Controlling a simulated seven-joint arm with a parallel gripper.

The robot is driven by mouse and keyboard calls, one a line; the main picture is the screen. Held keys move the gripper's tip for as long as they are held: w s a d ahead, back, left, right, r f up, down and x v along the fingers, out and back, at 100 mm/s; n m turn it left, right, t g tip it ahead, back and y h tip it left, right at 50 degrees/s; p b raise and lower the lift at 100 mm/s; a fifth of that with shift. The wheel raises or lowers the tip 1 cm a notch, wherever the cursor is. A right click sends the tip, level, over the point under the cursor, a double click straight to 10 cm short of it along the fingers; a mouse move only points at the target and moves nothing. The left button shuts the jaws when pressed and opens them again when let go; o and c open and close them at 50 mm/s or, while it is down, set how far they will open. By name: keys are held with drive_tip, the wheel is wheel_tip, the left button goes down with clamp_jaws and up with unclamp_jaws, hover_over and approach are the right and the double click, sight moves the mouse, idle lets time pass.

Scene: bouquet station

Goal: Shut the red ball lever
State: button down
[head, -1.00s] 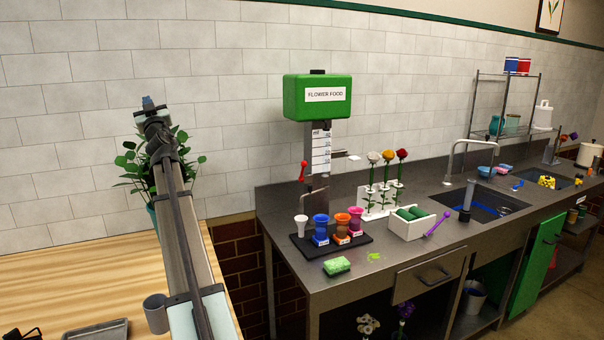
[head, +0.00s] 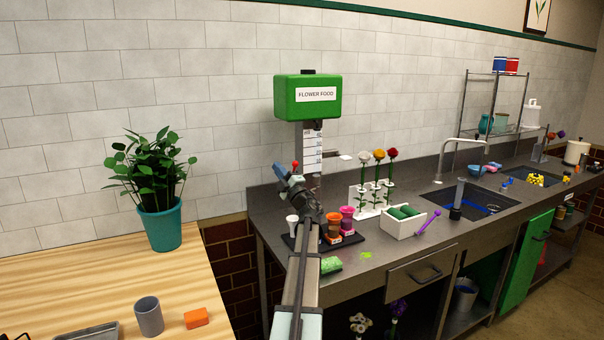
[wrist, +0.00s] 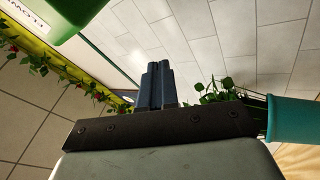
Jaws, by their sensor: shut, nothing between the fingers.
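The flower food dispenser has a green tank (head: 308,97) on a grey column with a white scale (head: 312,150). The red ball lever (head: 295,165) is at the left of the column. Only its small red end shows above my gripper; the rest is hidden. My gripper (head: 281,171) is shut and empty, just left of the red ball in the head view. Whether it touches the lever I cannot tell. In the wrist view the dark fingers (wrist: 155,84) lie together, the green tank (wrist: 62,15) fills the upper left corner, and the lever does not show.
Several coloured cups, among them an orange one (head: 333,226), stand below the dispenser, partly behind my arm. A potted plant (head: 160,226) stands left; wall space between is free.

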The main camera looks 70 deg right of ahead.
drive_tip(key=s+d+f+n, duration=0.1)
drive_tip(key=s+f+n, duration=0.1)
drive_tip(key=s+f, duration=0.45)
drive_tip(key=s+f+n, duration=0.2)
drive_tip(key=s+f, duration=0.1)
drive_tip(key=s, duration=0.7)
drive_tip(key=x, duration=1.4)
drive_tip(key=shift+w, duration=0.2)
drive_tip(key=shift+w+d+r, duration=0.35)
drive_tip(key=shift+d+r, duration=0.05)
drive_tip(key=shift+r, duration=0.15)
drive_tip(key=shift+w+d+r, duration=0.4)
drive_tip(key=shift+r, duration=0.15)
drive_tip(key=s+a+f, duration=0.2)
drive_tip(key=s+a, duration=0.6)
drive_tip(key=s, duration=0.3)
drive_tip(key=shift+s+f, duration=0.3)
drive_tip(key=shift+f, duration=0.05)
